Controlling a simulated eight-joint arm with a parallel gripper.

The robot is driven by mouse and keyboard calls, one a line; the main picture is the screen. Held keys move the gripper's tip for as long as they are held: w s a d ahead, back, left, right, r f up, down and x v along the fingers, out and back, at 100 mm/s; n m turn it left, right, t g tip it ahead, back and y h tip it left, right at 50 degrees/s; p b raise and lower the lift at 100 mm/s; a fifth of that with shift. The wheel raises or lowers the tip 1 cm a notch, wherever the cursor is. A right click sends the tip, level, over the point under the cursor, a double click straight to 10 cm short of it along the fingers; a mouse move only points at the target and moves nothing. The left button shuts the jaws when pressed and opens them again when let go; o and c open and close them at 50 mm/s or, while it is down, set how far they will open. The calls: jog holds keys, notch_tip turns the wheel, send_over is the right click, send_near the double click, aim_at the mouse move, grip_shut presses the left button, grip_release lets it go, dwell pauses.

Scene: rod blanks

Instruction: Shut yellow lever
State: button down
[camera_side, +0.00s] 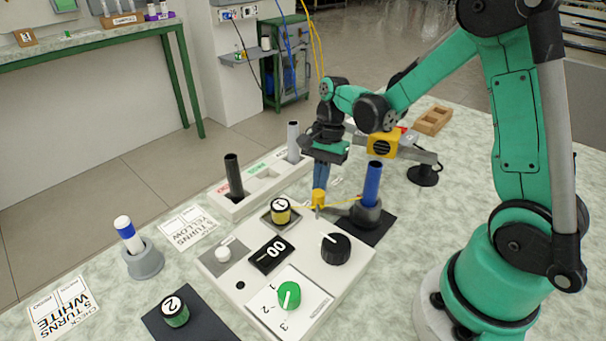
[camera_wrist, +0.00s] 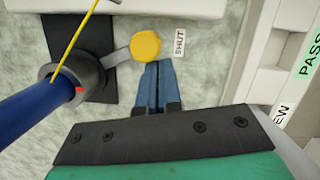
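The yellow lever (camera_wrist: 145,46) has a round yellow knob on a short grey arm, joined to a dark grey holder (camera_wrist: 88,72). A blue rod (camera_wrist: 30,105) stands in that holder. In the side view the yellow knob (camera_side: 319,197) is left of the blue rod (camera_side: 373,183). A white SHUT label (camera_wrist: 180,42) lies just right of the knob in the wrist view. My gripper (camera_wrist: 158,64) points down with its blue fingers together and nothing visible between them. The fingertips (camera_side: 319,188) are right beside the knob; I cannot tell whether they touch it.
A thin yellow stick (camera_wrist: 72,42) reaches out near the holder. A white panel (camera_side: 225,262) with a black dial (camera_side: 336,248), a green knob (camera_side: 289,294) and a display (camera_side: 272,255) is close by. A white tray (camera_side: 262,187) with upright rods stands behind.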

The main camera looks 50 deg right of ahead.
jog(key=w+v, duration=0.1)
jog(key=v, duration=0.8)
jog(key=s+a+r+n+t+h, duration=0.1)
jog(key=s+a+n+t, duration=0.5)
jog(key=n, duration=0.9)
jog(key=shift+a+r+t+h, duration=0.35)
jog(key=shift+a+t+h, duration=0.55)
jog(key=shift+a, duration=0.1)
